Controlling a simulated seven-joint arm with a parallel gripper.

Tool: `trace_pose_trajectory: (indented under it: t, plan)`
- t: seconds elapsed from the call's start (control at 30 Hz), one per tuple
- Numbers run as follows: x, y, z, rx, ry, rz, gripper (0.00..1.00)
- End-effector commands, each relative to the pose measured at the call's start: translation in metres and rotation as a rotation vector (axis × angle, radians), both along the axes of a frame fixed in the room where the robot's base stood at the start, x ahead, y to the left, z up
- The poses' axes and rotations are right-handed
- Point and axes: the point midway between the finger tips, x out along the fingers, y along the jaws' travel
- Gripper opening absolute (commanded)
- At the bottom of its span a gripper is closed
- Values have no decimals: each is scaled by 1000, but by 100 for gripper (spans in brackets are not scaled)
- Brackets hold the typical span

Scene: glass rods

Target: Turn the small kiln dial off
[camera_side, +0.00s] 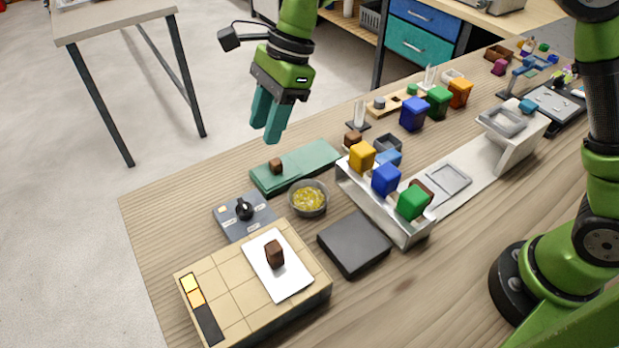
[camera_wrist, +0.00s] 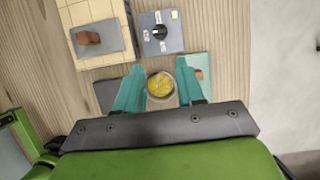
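The small kiln dial (camera_side: 244,208) is a black knob on a grey-blue square panel (camera_side: 231,224) with small pale labels, too small to read. It sits between the tan tiled block and the green slab. In the wrist view the dial (camera_wrist: 160,32) is at the top middle, beyond my fingertips, with a light mark on it. My gripper (camera_side: 268,136) is in the air above the table's far side, up and right of the dial in the side view. Its teal fingers are spread apart and empty, and the wrist view shows the gap between the fingertips (camera_wrist: 159,72).
A tan tiled block (camera_side: 222,283) bears a white plate with a brown piece. A bowl of yellow bits (camera_side: 308,198), a green slab (camera_side: 318,157) and a dark square block (camera_side: 354,244) stand near the panel. A metal rack (camera_side: 405,233) holds coloured blocks.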

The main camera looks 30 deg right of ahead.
Motion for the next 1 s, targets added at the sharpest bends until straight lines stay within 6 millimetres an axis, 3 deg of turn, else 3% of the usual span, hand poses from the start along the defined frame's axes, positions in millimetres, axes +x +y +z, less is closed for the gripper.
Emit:
trace_pose_trajectory:
  t: [0.07,0.2,0.37,1.0]
  plan:
    - [1,-6,16,2,-4,-3,38]
    - [-1,-7,3,-9,-80,185,38]
    - [-13,-23,-5,-39,-169,380,38]
    - [-74,-129,21,-232,-530,911,38]
